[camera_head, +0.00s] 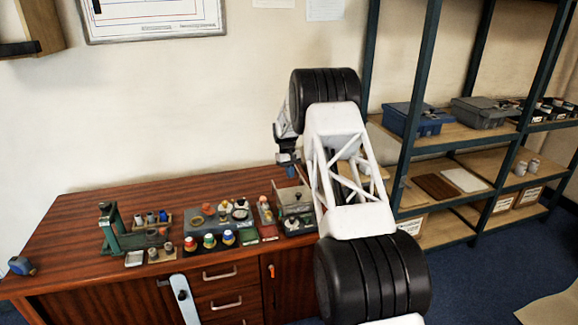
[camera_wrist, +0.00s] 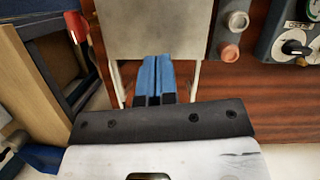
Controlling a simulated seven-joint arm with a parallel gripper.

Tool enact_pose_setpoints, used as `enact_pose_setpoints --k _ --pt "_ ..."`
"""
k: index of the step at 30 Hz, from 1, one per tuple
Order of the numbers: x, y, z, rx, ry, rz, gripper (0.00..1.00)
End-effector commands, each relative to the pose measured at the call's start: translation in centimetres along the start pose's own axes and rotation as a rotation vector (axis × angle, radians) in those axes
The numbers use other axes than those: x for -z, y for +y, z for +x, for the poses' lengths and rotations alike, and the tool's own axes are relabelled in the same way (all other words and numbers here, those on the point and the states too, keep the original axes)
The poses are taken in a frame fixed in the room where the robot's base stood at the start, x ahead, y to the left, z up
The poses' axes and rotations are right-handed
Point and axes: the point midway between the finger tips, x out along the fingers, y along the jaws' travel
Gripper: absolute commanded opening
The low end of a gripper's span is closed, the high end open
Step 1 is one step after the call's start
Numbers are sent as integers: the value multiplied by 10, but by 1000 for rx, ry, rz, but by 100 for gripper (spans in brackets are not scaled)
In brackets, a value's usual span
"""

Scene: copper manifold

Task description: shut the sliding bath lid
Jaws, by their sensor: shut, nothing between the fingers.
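The bath (camera_head: 302,222) is a grey box near the right end of the cabinet top, partly hidden behind my arm in the head view. In the wrist view, a flat grey-beige panel that looks like its sliding lid (camera_wrist: 155,28) fills the top middle, with pale rails running down on both sides below its edge. My gripper (camera_wrist: 152,78) has its two blue fingers together, with nothing between them. The fingertips are at the panel's near edge; I cannot tell whether they touch it. In the head view my gripper (camera_head: 288,171) is above the back of the bath.
Left of the bath, the cabinet top (camera_head: 70,225) holds a green press stand (camera_head: 110,228), several coloured-cap jars and small trays. A dark metal shelf (camera_head: 408,150) with a blue box (camera_head: 418,119) stands to the right. In the wrist view, a control box (camera_wrist: 292,40) with a knob sits at the right.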

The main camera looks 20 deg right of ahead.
Motion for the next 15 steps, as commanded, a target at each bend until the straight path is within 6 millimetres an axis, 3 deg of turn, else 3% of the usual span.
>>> enact_pose_setpoints --k 6,15 --pt "0 0 35 1 -2 0 0" --pt "-29 0 48 0 -1 0 0"
